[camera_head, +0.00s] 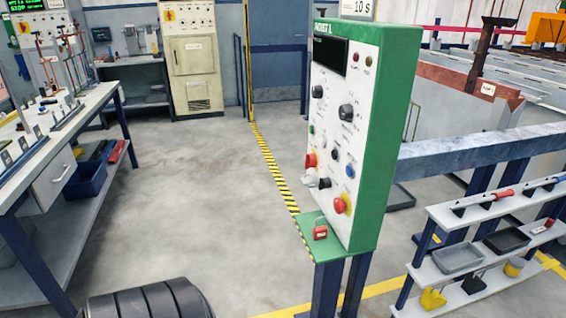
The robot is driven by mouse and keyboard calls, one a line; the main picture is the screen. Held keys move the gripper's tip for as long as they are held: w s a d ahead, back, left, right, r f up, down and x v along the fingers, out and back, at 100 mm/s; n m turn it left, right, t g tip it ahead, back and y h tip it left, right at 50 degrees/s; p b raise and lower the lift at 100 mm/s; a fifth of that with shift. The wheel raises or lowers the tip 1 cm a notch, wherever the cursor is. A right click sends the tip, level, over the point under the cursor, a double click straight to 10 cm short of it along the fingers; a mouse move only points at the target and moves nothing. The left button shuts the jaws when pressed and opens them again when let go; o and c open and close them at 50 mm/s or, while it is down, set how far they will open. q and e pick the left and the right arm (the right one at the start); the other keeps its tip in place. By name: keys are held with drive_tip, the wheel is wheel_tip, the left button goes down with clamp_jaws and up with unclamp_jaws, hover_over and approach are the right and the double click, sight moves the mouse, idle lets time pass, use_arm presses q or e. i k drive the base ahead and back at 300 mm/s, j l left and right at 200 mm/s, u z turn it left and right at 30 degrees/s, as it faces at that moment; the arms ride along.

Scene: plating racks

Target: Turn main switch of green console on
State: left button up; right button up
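The green console (352,130) stands right of centre, with a white front panel facing left and a green side and frame. Its panel carries a dark display, several black knobs, small lamps and buttons. A red switch on a yellow plate (311,160) sits at the panel's lower left edge and looks like the main switch; its setting is too small to read. A pale grey knob-like part (309,178) is just below it. A red mushroom button (340,205) on yellow is lower right. A red padlock-like object (320,232) rests on the console's green ledge.
A workbench (62,185) with tools and a blue bin stands at left. A beige cabinet (190,62) is at the back. A grey rail (480,150) and tool shelves (450,270) are right of the console. The floor between bench and console is clear.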

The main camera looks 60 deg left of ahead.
sight(310, 160)
drive_tip(key=u, duration=1.35)
